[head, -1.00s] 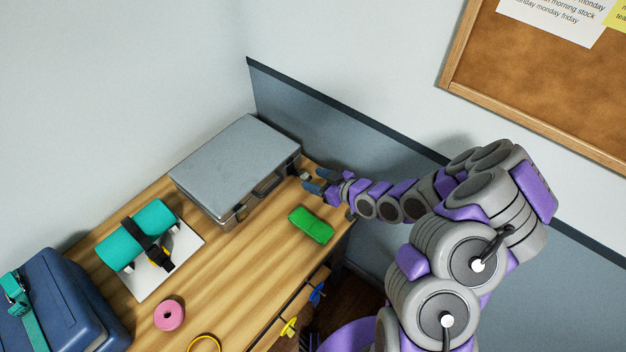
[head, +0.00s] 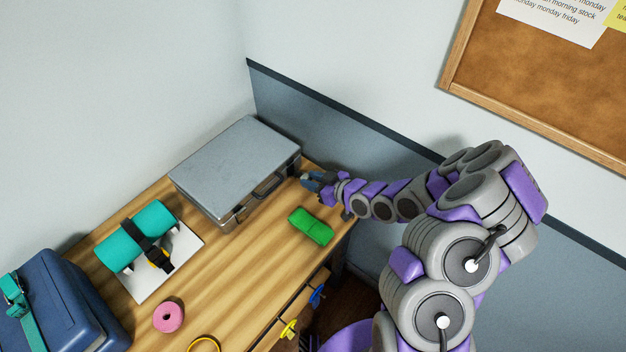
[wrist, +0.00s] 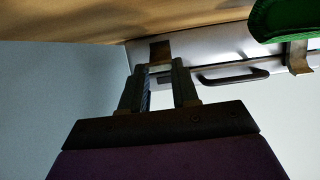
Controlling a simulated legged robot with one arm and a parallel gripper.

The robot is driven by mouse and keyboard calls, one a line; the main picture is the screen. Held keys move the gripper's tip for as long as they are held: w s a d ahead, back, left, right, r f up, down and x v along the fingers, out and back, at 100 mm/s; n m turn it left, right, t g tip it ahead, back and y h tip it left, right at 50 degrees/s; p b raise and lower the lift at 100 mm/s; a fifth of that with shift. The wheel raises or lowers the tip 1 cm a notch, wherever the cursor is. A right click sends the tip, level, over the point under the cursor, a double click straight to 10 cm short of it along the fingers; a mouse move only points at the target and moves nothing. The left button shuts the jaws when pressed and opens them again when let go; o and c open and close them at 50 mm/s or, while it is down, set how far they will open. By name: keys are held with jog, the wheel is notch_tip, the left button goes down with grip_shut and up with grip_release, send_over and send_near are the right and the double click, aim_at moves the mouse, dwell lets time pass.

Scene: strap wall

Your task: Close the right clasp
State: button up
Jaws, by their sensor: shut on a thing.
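The grey metal case (head: 235,165) lies flat on the desk against the wall, its handle (head: 268,187) on the front side. My gripper (head: 307,178) is at the right end of that front, its fingers close together on the right clasp, which they mostly hide in the head view. In the wrist view my gripper (wrist: 160,73) points at the brownish right clasp (wrist: 160,51), its fingers on either side of it. The left clasp (wrist: 299,58) shows beyond the handle (wrist: 232,77). I cannot tell how far the right clasp is turned.
A green object (head: 311,226) lies on the desk in front of the case. A teal roll (head: 137,236) with a black strap sits on a white board to the left. A pink ring (head: 168,316) and a blue case (head: 62,308) are nearer. The wall is close behind my gripper.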

grip_shut()
